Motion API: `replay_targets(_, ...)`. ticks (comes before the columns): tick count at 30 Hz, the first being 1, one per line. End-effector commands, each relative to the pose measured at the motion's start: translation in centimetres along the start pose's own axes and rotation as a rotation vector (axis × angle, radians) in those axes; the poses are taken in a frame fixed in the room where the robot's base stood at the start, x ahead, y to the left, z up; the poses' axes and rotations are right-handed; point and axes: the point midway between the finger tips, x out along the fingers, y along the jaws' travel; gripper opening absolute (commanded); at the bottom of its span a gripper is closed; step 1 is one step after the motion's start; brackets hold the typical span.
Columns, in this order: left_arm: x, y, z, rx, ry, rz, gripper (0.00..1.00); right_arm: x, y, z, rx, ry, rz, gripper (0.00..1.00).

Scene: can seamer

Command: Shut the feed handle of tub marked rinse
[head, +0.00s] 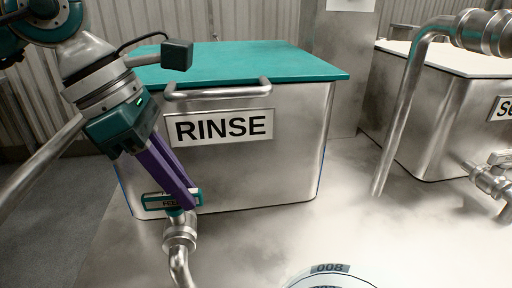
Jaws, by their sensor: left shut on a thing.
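The rinse tub (255,165) is a steel box with a teal lid and a sign reading RINSE, left of centre in the head view. Its feed handle (158,202) is a small teal bar with a label, low at the tub's front left. The bar lies across the picture above a steel valve and pipe (180,240). My left gripper (187,203) reaches down from the upper left, its purple fingers shut on the handle near its right end. The fingers hide part of the handle and its label. My right gripper is not in view.
A second steel tub (435,125) with a pale lid and its own valve (488,180) stands at the right. A bent steel pipe (400,110) rises between the tubs. A round dial (330,275) sits at the bottom edge. Whitish mist covers much of the floor.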

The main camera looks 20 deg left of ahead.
Motion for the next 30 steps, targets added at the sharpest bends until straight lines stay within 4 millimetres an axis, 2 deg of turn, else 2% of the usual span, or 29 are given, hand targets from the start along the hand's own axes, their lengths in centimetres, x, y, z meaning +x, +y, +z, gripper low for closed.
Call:
replay_targets(2, 0.0, -0.1, 0.0, 0.003, 0.0, -0.001, 0.0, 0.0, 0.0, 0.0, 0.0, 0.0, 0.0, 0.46)
replay_targets(3, 0.0, -0.1, 0.0, 0.003, 0.0, -0.001, 0.18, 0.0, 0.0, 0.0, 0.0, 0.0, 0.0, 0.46)
replay_targets(11, 0.0, 0.0, 0.0, 0.001, 0.0, -0.001, 0.46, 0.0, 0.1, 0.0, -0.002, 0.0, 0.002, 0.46)
replay_targets(20, -0.5, 0.0, 0.0, 0.0, 0.0, 0.001, 0.46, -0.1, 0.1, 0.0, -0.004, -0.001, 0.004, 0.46)
replay_targets(23, -1.8, 0.1, 0.0, 0.0, -0.001, 0.004, 0.46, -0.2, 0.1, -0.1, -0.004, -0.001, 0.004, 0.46)
replay_targets(30, -6.8, 0.1, 0.0, 0.001, 0.0, 0.005, 0.46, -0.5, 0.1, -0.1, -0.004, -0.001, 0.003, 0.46)
